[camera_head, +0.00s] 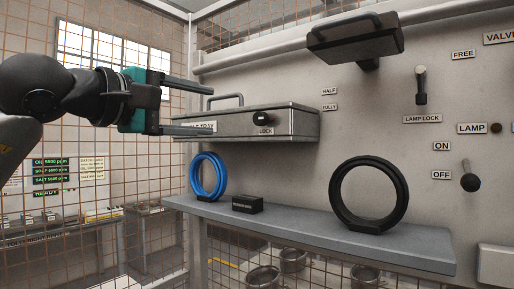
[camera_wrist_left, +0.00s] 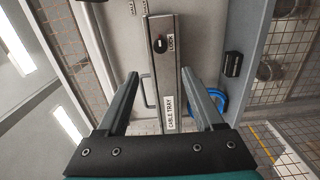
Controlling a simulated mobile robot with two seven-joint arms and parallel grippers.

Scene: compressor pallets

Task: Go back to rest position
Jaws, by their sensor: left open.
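My left gripper (camera_head: 188,106) comes in from the left in the head view, in front of the left end of the cable tray box. Its two fingers are apart with nothing between them. In the left wrist view the open fingers (camera_wrist_left: 165,100) point toward the grey cable tray box (camera_wrist_left: 168,85), which has a black lock knob and a handle. The box (camera_head: 290,124) sits on the wall panel and looks closed; part of its label is hidden behind a finger. My right gripper is in neither view.
A grey shelf (camera_head: 310,229) below holds a blue ring (camera_head: 194,178), a small black box (camera_head: 248,204) and a large black ring (camera_head: 401,200). A dark handled box (camera_head: 355,42) juts out above. Levers (camera_head: 421,88) stick out at right. Wire mesh (camera_head: 110,190) stands at left.

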